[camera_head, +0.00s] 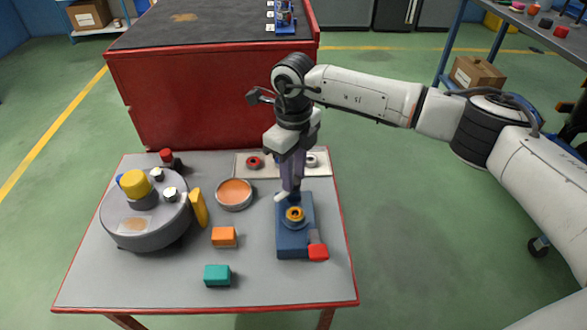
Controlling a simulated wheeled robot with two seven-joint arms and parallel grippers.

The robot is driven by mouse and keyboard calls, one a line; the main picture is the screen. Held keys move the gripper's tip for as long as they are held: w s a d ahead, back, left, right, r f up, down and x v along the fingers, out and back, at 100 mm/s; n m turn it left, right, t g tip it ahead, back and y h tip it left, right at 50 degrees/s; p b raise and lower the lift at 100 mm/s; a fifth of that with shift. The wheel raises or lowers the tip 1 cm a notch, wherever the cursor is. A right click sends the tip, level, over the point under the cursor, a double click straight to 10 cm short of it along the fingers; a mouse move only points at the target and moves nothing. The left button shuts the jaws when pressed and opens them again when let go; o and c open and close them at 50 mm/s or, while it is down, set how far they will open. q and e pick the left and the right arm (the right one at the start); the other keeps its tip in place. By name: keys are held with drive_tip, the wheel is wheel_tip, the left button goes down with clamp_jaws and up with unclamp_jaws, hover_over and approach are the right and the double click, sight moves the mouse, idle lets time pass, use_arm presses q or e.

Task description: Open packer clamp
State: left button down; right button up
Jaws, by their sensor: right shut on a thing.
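What looks like the packer clamp is a blue block (284,242) lying lengthwise at the right of the table. An orange-gold ring (295,214) sits on its top, and a short grey piece with a red end (318,252) is at its near right corner. My right gripper (287,194) points down at the block's far end, behind the ring. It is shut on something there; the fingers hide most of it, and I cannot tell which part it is. My left gripper is not in view.
A grey round drum (147,236) with a yellow knob stands left. An orange-filled dish (235,193), an orange block (223,237) and a teal block (217,275) lie between. A pale strip with a red ring (254,163) lies behind. A red cabinet (200,95) stands beyond.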

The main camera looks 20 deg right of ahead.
drive_tip(key=m+p, duration=0.1)
drive_tip(key=m, duration=0.2)
drive_tip(key=shift+r+m, duration=0.15)
drive_tip(key=shift+m, duration=0.15)
drive_tip(key=m+p, duration=0.1)
drive_tip(key=m, duration=0.1)
drive_tip(key=shift+m+p, duration=0.3)
drive_tip(key=shift+m, duration=0.1)
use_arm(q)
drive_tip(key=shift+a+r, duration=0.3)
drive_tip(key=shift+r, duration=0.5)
use_arm(e)
drive_tip(key=shift+m, duration=0.5)
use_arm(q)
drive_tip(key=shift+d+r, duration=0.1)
use_arm(e)
drive_tip(key=o, duration=1.1)
use_arm(q)
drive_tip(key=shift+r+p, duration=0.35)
drive_tip(key=shift+p, duration=0.3)
use_arm(e)
wheel_tip(320, 180, up, 10)
drive_tip(key=shift+r, duration=0.1)
